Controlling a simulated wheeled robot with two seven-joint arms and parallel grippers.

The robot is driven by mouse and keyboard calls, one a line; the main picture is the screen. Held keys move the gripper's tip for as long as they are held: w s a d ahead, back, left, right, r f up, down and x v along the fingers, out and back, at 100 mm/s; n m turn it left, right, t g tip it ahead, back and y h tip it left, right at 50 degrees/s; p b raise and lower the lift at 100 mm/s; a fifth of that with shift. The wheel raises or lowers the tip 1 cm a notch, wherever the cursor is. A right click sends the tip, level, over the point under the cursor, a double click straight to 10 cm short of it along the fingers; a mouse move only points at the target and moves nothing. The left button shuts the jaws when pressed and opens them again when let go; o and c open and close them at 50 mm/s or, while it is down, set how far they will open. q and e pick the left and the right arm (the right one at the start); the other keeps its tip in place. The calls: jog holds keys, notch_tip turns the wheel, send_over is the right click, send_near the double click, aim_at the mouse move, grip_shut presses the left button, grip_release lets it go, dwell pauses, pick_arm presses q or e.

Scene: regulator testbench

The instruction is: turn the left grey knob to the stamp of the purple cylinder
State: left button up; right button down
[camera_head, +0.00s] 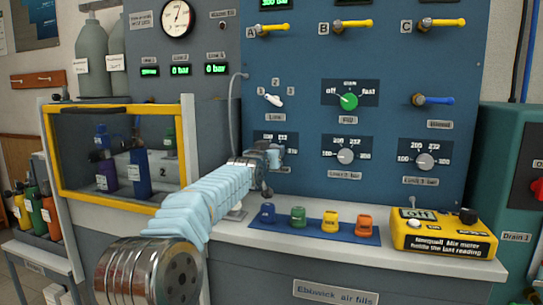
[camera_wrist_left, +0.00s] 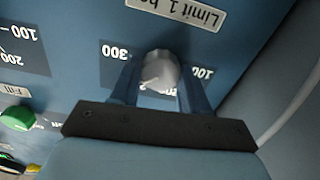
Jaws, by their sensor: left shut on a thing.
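The left grey knob (camera_wrist_left: 160,70) sits between my left gripper's fingers in the wrist view, under the upside-down "Limit 1 bar" label. The scale shows 300 to its left and 100 to its right; lower numbers are mostly hidden. The knob's pale mark seems to point to the lower left. My left gripper (camera_head: 272,156) is shut on this knob and covers most of it in the head view; it also shows in the wrist view (camera_wrist_left: 155,88). The purple cylinder (camera_head: 107,176) stands behind the yellow-framed window; its stamp is unreadable. My right gripper is not in view.
Two more grey knobs, middle (camera_head: 346,156) and right (camera_head: 425,161), are on the blue panel. A green fill knob (camera_head: 349,101) is above. A mat (camera_head: 375,239) with small coloured pieces and a yellow meter (camera_head: 447,236) are on the counter. The yellow-framed case (camera_head: 188,145) is left of my arm.

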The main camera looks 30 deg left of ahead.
pick_arm(q)
jog(key=shift+w+d+f+m+b, duration=0.15)
jog(key=shift+m+b, duration=0.1)
jog(key=shift+m, duration=0.85)
jog(key=shift+s+a+f+m+b, duration=0.1)
jog(key=shift+m+b, duration=0.1)
jog(key=shift+m, duration=0.9)
jog(key=o, duration=1)
jog(key=shift+c, duration=0.2)
jog(key=shift+o, duration=0.5)
jog(key=shift+r, duration=0.15)
jog(key=b+v, duration=1.3)
jog(key=v, duration=0.1)
